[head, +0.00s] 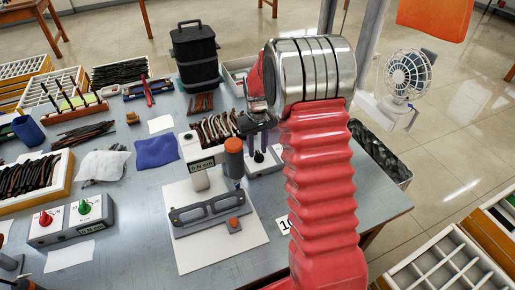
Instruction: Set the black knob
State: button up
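The black knob (258,156) sits on the front of a pale control box (265,165), behind and right of the white work mat. My gripper (257,132) hangs just above this box, its dark fingers pointing down close over the knob. Whether the fingers touch the knob, and whether they are open or shut, I cannot tell. My red arm comes up from the lower right and hides the box's right side.
A box with red and green knobs (70,219) is at the left. A black canister (194,55) stands behind. A dark-filled bin (380,155) is right of the table.

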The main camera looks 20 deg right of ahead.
jog(key=shift+f, duration=0.1)
jog(key=shift+c, duration=0.2)
grip_shut()
jog(key=shift+n, duration=0.4)
jog(key=n, duration=0.4)
jog(key=shift+a, duration=0.25)
jog(key=n, duration=0.5)
jog(key=shift+s+a, duration=0.15)
jog(key=shift+a, duration=0.05)
dwell(0.3)
jog(key=shift+o, duration=0.2)
grip_release()
